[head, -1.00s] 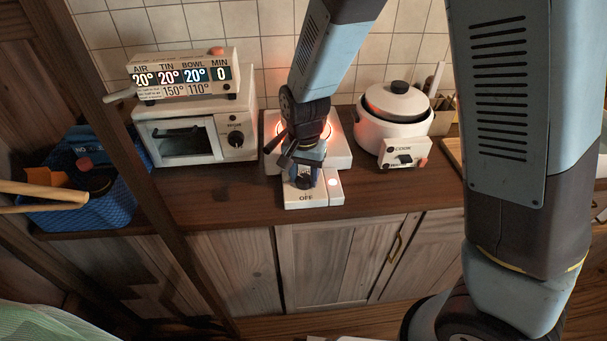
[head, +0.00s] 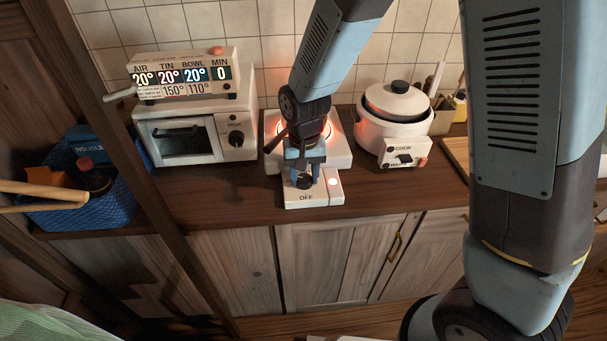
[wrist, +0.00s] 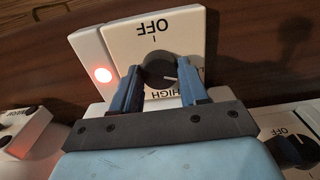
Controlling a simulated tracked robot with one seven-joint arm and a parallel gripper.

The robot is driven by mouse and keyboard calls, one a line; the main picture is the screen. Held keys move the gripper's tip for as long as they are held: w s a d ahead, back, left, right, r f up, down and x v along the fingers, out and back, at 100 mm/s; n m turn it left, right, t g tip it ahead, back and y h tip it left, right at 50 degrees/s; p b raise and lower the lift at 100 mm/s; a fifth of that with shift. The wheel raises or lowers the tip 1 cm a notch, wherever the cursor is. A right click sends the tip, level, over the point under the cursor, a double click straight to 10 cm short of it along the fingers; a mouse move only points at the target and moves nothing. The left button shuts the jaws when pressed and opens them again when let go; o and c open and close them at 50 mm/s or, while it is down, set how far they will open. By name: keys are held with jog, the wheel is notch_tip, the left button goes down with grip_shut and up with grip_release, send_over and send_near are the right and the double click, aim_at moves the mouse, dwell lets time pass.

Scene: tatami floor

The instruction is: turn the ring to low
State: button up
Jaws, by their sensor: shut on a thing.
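The ring (head: 332,130) glows orange-red on the white hob (head: 340,155), partly hidden behind my arm. Its control panel (head: 309,199) at the front carries a dark round knob, marked OFF at the front edge. In the wrist view the knob (wrist: 158,70) sits between my two blue fingers, and my gripper (wrist: 157,88) is shut on it. A thin pale pointer line on the knob points to the right in that view. OFF reads upside down above it and HIGH below it. A red lamp (wrist: 103,75) is lit beside the panel.
A white oven (head: 180,138) with a temperature display (head: 185,78) stands left, and a rice cooker (head: 392,125) right. A blue basket (head: 95,205) is at far left. Bare counter lies between the oven and the hob panel.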

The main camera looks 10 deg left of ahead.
aim_at(304, 178)
jog(key=shift+n, duration=2.1)
jog(key=o, duration=1.1)
jog(key=shift+c, duration=0.2)
notch_tip(304, 178, up, 14)
jog(key=shift+f, duration=0.15)
jog(key=shift+d, duration=0.1)
